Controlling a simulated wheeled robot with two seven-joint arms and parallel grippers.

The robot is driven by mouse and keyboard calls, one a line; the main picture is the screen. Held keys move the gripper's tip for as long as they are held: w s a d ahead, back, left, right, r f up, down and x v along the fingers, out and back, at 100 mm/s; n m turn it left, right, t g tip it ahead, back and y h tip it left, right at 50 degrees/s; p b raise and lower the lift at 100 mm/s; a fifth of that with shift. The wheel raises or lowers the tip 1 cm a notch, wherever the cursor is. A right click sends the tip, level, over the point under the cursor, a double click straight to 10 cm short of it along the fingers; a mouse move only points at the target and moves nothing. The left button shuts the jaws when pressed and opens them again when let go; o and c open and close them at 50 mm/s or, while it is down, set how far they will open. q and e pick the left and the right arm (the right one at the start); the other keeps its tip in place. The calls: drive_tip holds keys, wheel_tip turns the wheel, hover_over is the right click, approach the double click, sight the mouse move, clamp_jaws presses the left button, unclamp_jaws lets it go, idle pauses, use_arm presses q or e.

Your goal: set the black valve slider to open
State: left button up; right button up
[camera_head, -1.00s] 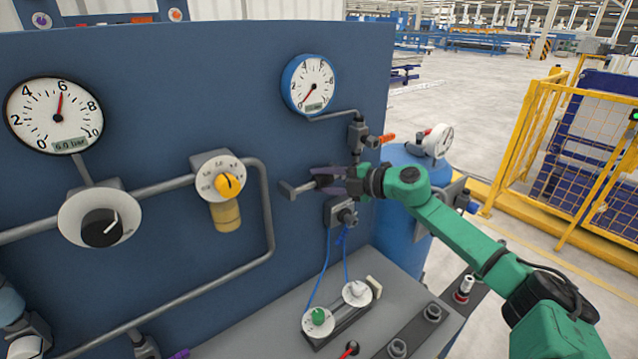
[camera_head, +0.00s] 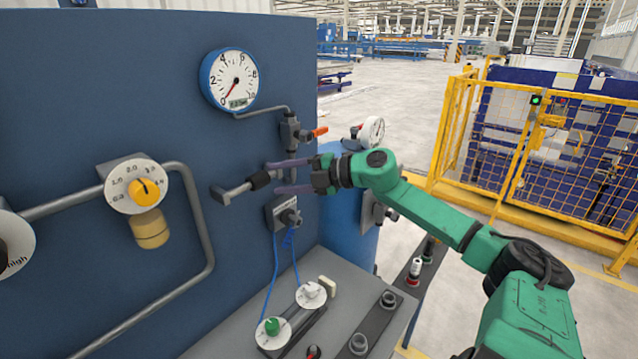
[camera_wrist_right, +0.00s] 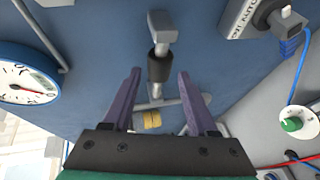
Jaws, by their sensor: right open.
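The black valve slider (camera_head: 259,180) is a dark sleeve on a grey pipe stub (camera_head: 236,190) that stands out from the blue panel and ends in a crosspiece. The slider also shows in the right wrist view (camera_wrist_right: 159,64), upper middle. My right gripper (camera_head: 272,177) is open, its purple fingers apart above and below the stub just behind the slider in the head view. In the wrist view the slider lies between and slightly beyond the fingertips (camera_wrist_right: 160,75). I see no finger touching it. My left gripper is out of view.
A gauge (camera_head: 229,80) and an orange-handled valve (camera_head: 308,134) are above the stub. A socket with blue cables (camera_head: 285,212) is close below it. A grey bench with dials (camera_head: 273,328) stands below.

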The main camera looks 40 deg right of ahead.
drive_tip(key=b+v, duration=0.2)
drive_tip(key=v, duration=0.6)
drive_tip(key=shift+s+d, duration=0.2)
drive_tip(key=shift+d, duration=0.05)
